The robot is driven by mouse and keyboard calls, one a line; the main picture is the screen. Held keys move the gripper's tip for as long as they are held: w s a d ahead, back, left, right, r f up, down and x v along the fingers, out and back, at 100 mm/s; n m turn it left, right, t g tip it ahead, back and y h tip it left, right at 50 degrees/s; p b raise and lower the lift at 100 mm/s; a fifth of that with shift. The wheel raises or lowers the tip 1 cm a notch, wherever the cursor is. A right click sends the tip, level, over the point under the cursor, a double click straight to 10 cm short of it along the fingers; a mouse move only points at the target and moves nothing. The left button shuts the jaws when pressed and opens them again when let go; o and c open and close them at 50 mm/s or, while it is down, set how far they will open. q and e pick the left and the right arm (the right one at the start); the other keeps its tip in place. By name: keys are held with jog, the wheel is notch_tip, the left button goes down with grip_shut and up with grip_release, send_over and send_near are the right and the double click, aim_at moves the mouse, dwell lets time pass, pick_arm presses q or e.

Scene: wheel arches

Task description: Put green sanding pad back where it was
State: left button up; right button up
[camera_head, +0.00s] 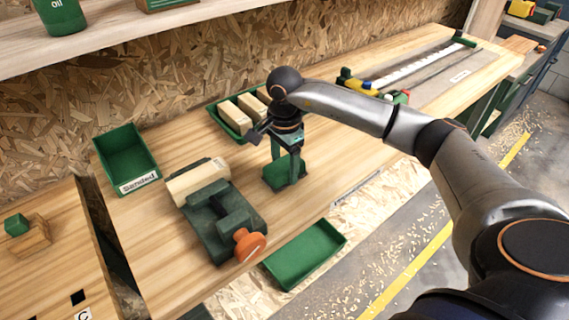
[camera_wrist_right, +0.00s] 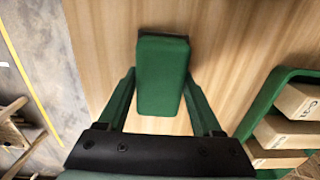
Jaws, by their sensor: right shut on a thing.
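The green sanding pad (camera_head: 283,176) is between the fingers of my right gripper (camera_head: 287,158), over the bench just right of the vise. My right gripper is shut on it and points down. In the right wrist view, the pad (camera_wrist_right: 162,78) sits between the two fingertips of the gripper (camera_wrist_right: 162,92), with bare wood around it. I cannot tell whether the pad touches the bench. My left gripper is not in view.
A green vise (camera_head: 222,222) with an orange knob holds a pale wooden block (camera_head: 198,178). An empty green "Sanded" bin (camera_head: 126,160) stands left. A green tray (camera_head: 238,128) with wooden blocks is behind the gripper. An empty green tray (camera_head: 305,254) is at the bench's front edge.

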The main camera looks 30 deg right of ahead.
aim_at(284, 164)
jog(key=shift+f, duration=0.25)
jog(key=o, duration=1.3)
jog(key=shift+r, duration=0.1)
notch_tip(284, 164, up, 12)
jog(key=shift+r+b, duration=0.15)
jog(key=shift+b, duration=0.2)
